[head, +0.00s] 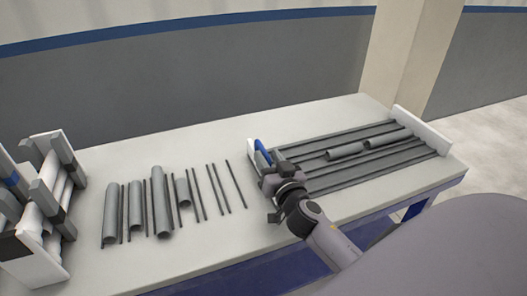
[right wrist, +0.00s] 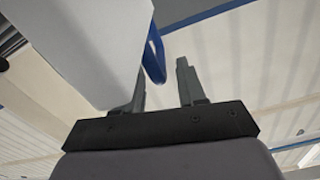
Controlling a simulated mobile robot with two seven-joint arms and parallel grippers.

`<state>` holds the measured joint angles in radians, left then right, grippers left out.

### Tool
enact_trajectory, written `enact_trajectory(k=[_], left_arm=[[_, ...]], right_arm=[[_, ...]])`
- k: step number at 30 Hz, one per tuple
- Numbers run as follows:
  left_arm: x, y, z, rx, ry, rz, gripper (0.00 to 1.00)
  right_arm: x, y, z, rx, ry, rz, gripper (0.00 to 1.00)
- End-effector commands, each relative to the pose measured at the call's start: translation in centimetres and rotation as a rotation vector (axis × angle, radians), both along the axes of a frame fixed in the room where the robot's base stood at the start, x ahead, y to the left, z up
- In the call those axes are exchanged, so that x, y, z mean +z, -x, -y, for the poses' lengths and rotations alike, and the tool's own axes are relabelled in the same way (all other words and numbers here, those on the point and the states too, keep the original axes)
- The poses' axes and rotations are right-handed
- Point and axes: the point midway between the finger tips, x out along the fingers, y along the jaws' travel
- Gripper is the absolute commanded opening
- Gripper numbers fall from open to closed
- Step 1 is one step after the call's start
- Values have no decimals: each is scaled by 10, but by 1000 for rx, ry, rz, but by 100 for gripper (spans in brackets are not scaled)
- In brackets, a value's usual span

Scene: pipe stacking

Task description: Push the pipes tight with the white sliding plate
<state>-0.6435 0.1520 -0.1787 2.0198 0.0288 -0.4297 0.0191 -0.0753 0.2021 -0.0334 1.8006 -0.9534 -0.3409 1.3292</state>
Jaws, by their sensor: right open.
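The white sliding plate (head: 253,155) stands across the left end of the grooved tray (head: 325,187), with a blue handle (head: 263,151) on it. Two grey pipes (head: 346,151) (head: 388,139) lie end to end in a groove, towards the white end plate (head: 421,128). My right gripper (head: 267,174) is at the sliding plate, partly covering it. In the right wrist view its open fingers (right wrist: 163,92) are beside the white plate (right wrist: 80,45). The blue handle (right wrist: 154,55) shows just beyond the fingertips, between them. Contact cannot be told. My left gripper is out of view.
Several grey pipes (head: 159,201) and thin dark rods (head: 219,186) lie on the left part of the table (head: 255,228). A white and grey rack (head: 40,205) stands at the far left. The table behind the tray is clear.

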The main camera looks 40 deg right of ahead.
Motion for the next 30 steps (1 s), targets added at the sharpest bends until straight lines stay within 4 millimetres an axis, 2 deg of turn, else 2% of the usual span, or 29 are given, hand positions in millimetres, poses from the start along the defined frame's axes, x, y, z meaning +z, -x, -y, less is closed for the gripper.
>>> enact_trajectory(k=[3, 7, 18, 19, 22, 23, 30], left_arm=[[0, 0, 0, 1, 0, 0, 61], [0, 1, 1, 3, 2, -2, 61], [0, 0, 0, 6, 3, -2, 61], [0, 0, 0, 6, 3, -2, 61], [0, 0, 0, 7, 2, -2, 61], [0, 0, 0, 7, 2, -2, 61], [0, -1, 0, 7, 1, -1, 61]], right_arm=[[1, -14, 4, 0, 2, 0, 40], [1, -24, 6, 0, 3, 0, 40], [0, -29, 7, -1, 1, -1, 40], [0, -29, 7, -1, 1, -1, 37], [0, -29, 7, 0, 1, -1, 4], [0, -29, 7, 0, 1, -1, 0], [0, -28, 9, 2, 0, -1, 0]])
